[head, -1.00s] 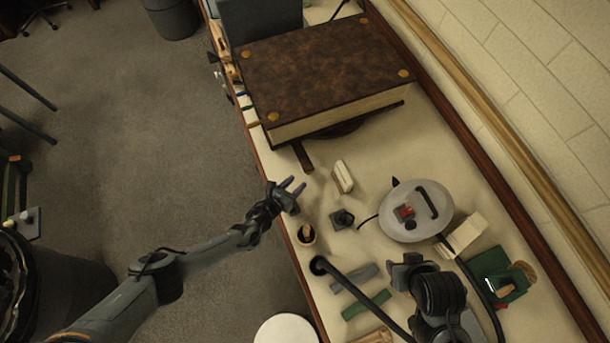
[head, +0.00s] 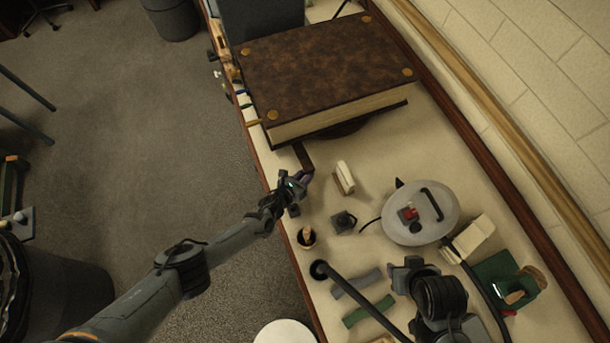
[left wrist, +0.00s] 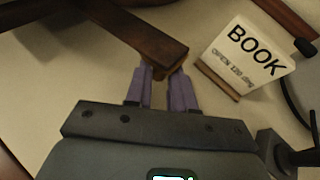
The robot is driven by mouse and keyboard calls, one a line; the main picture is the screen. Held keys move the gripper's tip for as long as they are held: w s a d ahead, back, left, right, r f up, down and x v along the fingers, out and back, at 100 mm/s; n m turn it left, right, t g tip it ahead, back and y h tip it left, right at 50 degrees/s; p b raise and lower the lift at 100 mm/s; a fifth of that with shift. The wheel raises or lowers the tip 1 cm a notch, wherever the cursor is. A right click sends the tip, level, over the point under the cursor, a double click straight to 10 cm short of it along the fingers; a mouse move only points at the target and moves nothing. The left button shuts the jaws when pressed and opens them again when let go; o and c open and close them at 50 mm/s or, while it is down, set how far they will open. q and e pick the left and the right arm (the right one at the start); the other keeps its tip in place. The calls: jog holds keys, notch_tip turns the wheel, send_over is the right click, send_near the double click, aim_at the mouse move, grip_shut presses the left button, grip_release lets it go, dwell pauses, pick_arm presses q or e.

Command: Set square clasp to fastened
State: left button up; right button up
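A large brown leather-covered book (head: 325,70) with brass corner studs lies closed at the back of the bench. A dark brown strap-like bar (head: 303,155), apparently the clasp, sticks out from under its near edge. The bar crosses the top of the left wrist view (left wrist: 130,30). My left gripper (head: 304,176) is at the bar's free end. In the left wrist view its two purple fingers (left wrist: 163,80) stand apart with a gap, tips at the bar's end; whether they touch it I cannot tell. My right gripper (head: 406,272) is low in the head view, its fingers unclear.
A white card reading "BOOK OPEN 120 deg" (left wrist: 245,58) stands right of the bar. A dark block (head: 343,222), a small cup (head: 306,237) and a round grey device (head: 405,228) with cable lie nearer. The bench's left edge is close to my left arm.

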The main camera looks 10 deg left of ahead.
aim_at(304, 169)
pick_arm(q)
grip_shut()
jog(key=shift+r+g+p, duration=0.3)
jog(key=shift+r+p, duration=0.5)
jog(key=shift+p, duration=0.05)
jog(key=shift+w+a+r+n+g+p, duration=0.15)
jog(key=shift+r+n+g+p, duration=0.25)
jog(key=shift+r+p, duration=0.25)
jog(key=shift+w+a+r+n+g+p, duration=0.1)
jog(key=shift+r+n+g+p, duration=0.25)
jog(key=shift+r+p, duration=0.2)
jog(key=shift+w+r+h, duration=0.1)
jog(key=shift+r+h, duration=0.2)
jog(key=shift+r, duration=0.1)
jog(key=shift+w+a+r+n+g+p, duration=0.1)
jog(key=shift+w+r+n+g+p, duration=0.25)
jog(key=shift+r+n+g, duration=0.25)
jog(key=shift+w+a+r+n+g+h, duration=0.2)
jog(key=shift+r+n+g, duration=0.15)
jog(key=shift+r, duration=0.2)
jog(key=shift+w+a+r+n+g+h, duration=0.1)
jog(key=shift+w+r+n+g+h, duration=0.1)
jog(key=shift+r+g, duration=0.25)
